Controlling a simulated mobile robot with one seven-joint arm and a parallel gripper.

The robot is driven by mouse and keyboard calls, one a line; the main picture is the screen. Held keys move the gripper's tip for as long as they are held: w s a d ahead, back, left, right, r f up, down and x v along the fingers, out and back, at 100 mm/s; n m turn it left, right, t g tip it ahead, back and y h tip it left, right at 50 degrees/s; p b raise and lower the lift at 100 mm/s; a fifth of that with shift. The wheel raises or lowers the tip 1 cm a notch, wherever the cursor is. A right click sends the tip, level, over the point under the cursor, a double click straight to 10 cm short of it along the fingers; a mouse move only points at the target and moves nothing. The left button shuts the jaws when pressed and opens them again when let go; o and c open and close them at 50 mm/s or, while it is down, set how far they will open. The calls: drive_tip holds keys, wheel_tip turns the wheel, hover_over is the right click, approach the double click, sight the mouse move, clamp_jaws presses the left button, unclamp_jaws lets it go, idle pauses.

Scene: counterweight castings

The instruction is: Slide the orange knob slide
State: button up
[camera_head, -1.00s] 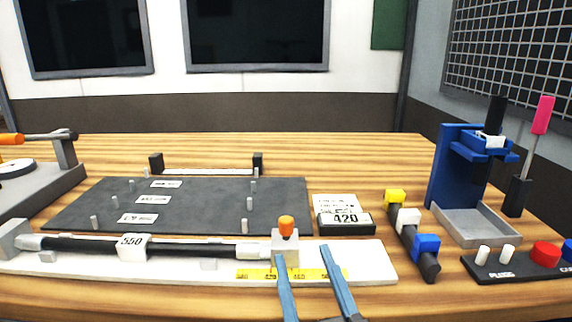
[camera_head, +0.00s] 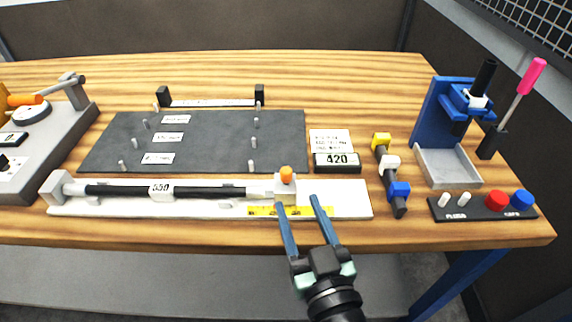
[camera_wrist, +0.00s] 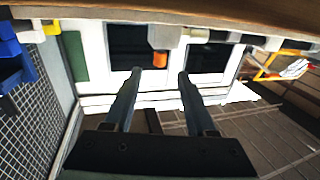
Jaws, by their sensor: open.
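The orange knob (camera_head: 286,174) stands upright on a pale grey slide block (camera_head: 285,189) at the right end of a dark rod, over a white base (camera_head: 345,200) with a yellow scale (camera_head: 262,211). My gripper (camera_head: 296,201) is open and empty. In the head view its fingertips are at the near side of the block, the left one below the knob and the right one to its right. In the wrist view the knob (camera_wrist: 160,60) shows upside down between the two fingertips, beyond them. I cannot tell whether a finger touches the block.
A tag marked 550 (camera_head: 161,189) sits on the rod. Behind lies a dark board (camera_head: 210,140) with pegs. A 420 display (camera_head: 337,162), a bar with coloured blocks (camera_head: 399,204), a button panel (camera_head: 480,209) and a blue press (camera_head: 436,110) stand to the right.

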sight(288, 179)
drive_tip(key=p+x, duration=0.1)
drive_tip(key=x, duration=0.8)
drive_tip(key=shift+p, duration=0.4)
drive_tip(key=shift+s, duration=0.1)
clamp_jaws()
idle(0.7)
